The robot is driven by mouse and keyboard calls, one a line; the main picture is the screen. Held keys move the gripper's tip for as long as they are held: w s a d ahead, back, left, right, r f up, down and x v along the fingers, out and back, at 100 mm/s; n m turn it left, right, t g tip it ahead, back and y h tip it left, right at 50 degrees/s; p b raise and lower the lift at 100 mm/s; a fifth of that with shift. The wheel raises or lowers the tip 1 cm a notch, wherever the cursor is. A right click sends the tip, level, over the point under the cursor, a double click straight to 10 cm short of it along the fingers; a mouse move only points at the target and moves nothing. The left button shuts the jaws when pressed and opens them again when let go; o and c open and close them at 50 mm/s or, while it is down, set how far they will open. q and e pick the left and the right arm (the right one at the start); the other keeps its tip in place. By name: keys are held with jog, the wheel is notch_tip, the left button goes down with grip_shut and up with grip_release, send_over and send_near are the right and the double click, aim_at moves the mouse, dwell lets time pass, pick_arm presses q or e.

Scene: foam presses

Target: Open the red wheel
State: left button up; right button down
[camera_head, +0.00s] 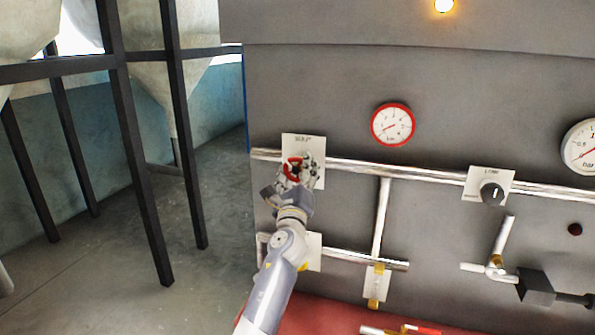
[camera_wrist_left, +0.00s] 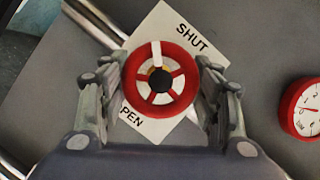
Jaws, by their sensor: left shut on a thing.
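The red wheel (camera_head: 293,168) sits on a white label plate on the upper pipe, at the left of the grey panel. In the left wrist view the red wheel (camera_wrist_left: 161,79) has spokes, a dark hub and one white mark at its top, toward the word SHUT. The plate (camera_wrist_left: 160,18) also reads PEN, its first letter hidden. My left gripper (camera_head: 300,170) reaches up to the wheel. Its fingers (camera_wrist_left: 160,80) stand on both sides of the rim and are shut on it. My right gripper is not in view.
A red-rimmed gauge (camera_head: 392,125) is right of the wheel. A black knob (camera_head: 491,194) sits on another plate farther right. Pipes (camera_head: 440,178) run across the panel. Dark metal legs (camera_head: 140,180) stand at the left, with open floor (camera_head: 215,220) between them and the panel.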

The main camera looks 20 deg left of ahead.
pick_arm(q)
jog(key=n, duration=0.2)
jog(key=n+g+y, duration=0.1)
jog(key=n, duration=0.1)
jog(key=shift+r+n+g+y+p, duration=0.2)
jog(key=shift+n+g+y+p, duration=0.1)
jog(key=shift+n, duration=0.1)
jog(key=n, duration=0.2)
jog(key=n+g+p, duration=0.1)
jog(key=n, duration=0.1)
jog(key=shift+d+r+g+y, duration=0.1)
jog(key=shift+g+y, duration=0.2)
jog(key=n+g+p, duration=0.1)
jog(key=n+p, duration=0.1)
jog(key=n, duration=0.2)
jog(key=shift+r, duration=0.1)
jog(key=shift+n+g+h+p, duration=0.4)
jog(key=shift+n+g+p, duration=0.2)
jog(key=shift+n+p, duration=0.4)
jog(key=o, duration=1.1)
jog(key=shift+f, duration=0.2)
